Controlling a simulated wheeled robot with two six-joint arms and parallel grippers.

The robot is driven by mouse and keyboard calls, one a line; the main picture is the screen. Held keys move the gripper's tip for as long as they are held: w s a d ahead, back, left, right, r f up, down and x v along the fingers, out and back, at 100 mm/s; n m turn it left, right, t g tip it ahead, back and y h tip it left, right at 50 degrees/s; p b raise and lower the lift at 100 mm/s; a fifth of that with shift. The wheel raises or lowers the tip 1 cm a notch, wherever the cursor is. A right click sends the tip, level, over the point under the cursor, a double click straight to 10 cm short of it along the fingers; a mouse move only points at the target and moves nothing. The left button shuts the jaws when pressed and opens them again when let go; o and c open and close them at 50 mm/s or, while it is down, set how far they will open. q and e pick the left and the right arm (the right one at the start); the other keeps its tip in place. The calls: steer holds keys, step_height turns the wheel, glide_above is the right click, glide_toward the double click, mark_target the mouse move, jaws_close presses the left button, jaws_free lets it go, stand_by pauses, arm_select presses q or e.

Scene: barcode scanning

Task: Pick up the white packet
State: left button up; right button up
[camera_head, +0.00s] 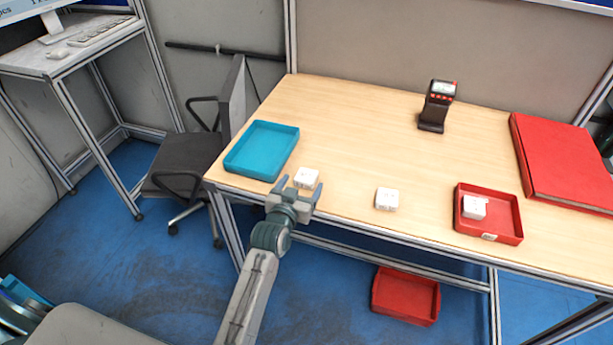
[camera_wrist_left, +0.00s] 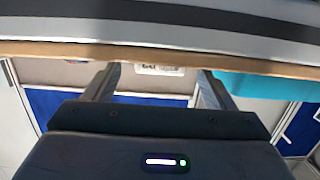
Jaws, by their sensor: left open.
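Three white packets show in the head view. One packet (camera_head: 307,178) lies on the table near its front edge, beside the blue tray. A second packet (camera_head: 387,199) lies on the table to its right. A third packet (camera_head: 474,207) sits inside the red tray (camera_head: 500,237). My left gripper (camera_head: 297,188) is open and empty at the table's front edge, just in front of the first packet. My right gripper is not in view.
The blue tray (camera_head: 238,168) stands at the table's left end. A black scanner (camera_head: 436,108) stands at the back, and a large red box (camera_head: 565,165) lies at the right. The table's middle (camera_head: 350,130) is clear. Another red tray (camera_head: 405,297) lies below the table.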

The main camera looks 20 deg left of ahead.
mark_target(304, 179)
arm_select(q)
steer(key=w, duration=0.1)
steer(key=w+p, duration=0.2)
steer(key=w, duration=0.1)
steer(key=shift+d+f, duration=0.1)
steer(key=shift+f, duration=0.15)
steer(key=shift+w+f, duration=0.15)
steer(key=shift+w, duration=0.2)
steer(key=shift+s, duration=0.1)
steer(key=c, duration=1.2)
steer(key=shift+r, duration=0.25)
